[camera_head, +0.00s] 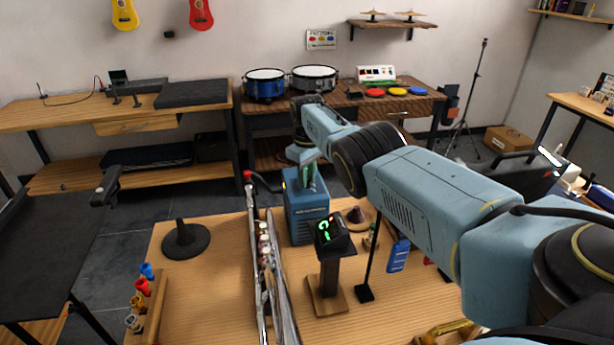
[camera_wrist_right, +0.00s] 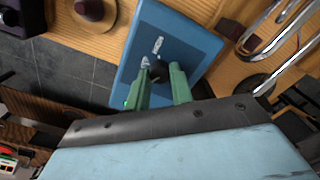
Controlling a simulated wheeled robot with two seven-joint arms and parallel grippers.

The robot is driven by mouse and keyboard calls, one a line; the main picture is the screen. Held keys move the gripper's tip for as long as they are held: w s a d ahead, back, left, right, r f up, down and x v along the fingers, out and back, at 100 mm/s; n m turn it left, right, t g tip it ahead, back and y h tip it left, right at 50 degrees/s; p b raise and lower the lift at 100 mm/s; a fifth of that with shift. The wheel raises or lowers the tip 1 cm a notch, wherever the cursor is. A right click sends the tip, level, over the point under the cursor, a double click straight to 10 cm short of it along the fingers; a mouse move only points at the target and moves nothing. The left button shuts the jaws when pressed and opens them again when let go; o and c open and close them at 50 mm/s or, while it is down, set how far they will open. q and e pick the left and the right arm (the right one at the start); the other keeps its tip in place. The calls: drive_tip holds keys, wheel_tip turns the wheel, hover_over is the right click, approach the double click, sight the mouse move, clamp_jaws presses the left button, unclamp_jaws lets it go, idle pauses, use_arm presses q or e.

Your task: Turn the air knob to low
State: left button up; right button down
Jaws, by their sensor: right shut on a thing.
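The blue air box (camera_head: 303,210) stands on the wooden workbench, behind the small black display. In the right wrist view its blue face (camera_wrist_right: 190,45) carries a small black knob (camera_wrist_right: 157,72) with pale markings beside it. My right gripper (camera_wrist_right: 160,80) has its two green fingers on either side of this knob and is shut on it. In the head view my right arm reaches across from the right, and its hand (camera_head: 304,155) is at the top of the box. The markings are too small to read. My left gripper is not in view.
A round black stand base (camera_head: 186,240) is further left. Bare bench lies between (camera_head: 205,300).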

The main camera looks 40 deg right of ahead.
drive_tip(key=c, duration=1.2)
unclamp_jaws()
wheel_tip(320, 180, up, 5)
drive_tip(key=p, duration=0.2)
drive_tip(key=shift+f+p, duration=0.1)
drive_tip(key=shift+p, duration=0.2)
wheel_tip(320, 180, up, 8)
drive_tip(key=shift+r+p, duration=0.25)
drive_tip(key=shift+p, duration=0.15)
